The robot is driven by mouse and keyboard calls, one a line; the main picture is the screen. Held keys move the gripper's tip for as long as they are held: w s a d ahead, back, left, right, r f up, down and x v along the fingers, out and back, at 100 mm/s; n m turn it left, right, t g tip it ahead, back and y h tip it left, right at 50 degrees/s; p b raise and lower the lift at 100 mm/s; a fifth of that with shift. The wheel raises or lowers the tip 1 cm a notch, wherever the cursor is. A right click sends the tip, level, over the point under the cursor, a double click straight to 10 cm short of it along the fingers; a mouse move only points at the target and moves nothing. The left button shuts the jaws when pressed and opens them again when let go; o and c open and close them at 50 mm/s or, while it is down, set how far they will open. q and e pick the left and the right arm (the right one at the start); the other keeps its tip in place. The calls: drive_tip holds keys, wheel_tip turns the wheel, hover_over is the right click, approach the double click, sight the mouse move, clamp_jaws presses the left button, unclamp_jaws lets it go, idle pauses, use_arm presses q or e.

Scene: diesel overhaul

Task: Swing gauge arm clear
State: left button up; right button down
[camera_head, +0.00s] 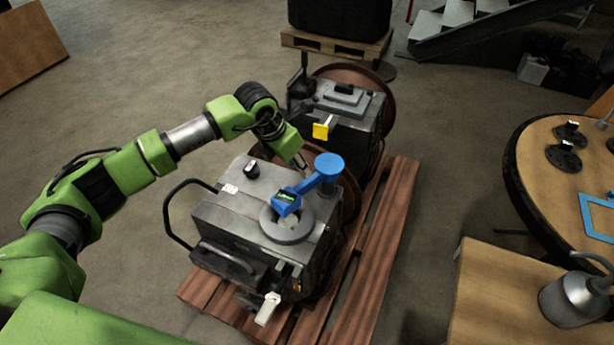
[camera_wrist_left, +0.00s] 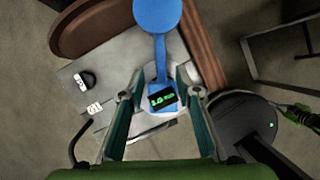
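The blue gauge arm (camera_head: 307,184) sits over the grey engine block, running from a round blue knob (camera_head: 328,165) to a square gauge head with a lit green display (camera_head: 286,203). The head lies over a grey ring (camera_head: 286,224) on the block's top. My left gripper (camera_head: 303,161) is beside the knob in the head view, its fingers small and partly hidden. In the left wrist view my left gripper (camera_wrist_left: 162,92) is open, with the gauge head (camera_wrist_left: 162,98) framed between its fingers; contact cannot be told. My right gripper is not in the head view.
The near engine block (camera_head: 225,212) and a second block (camera_head: 345,112) stand on a wooden pallet (camera_head: 372,265). The near block has a curved black handle (camera_head: 170,215). A round table (camera_head: 535,180) and a wooden bench (camera_head: 490,300) with a metal can (camera_head: 572,300) stand at right.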

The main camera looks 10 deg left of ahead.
sight(308, 180)
use_arm(q)
drive_tip(key=x, duration=0.9)
drive_tip(key=shift+r, duration=0.1)
clamp_jaws()
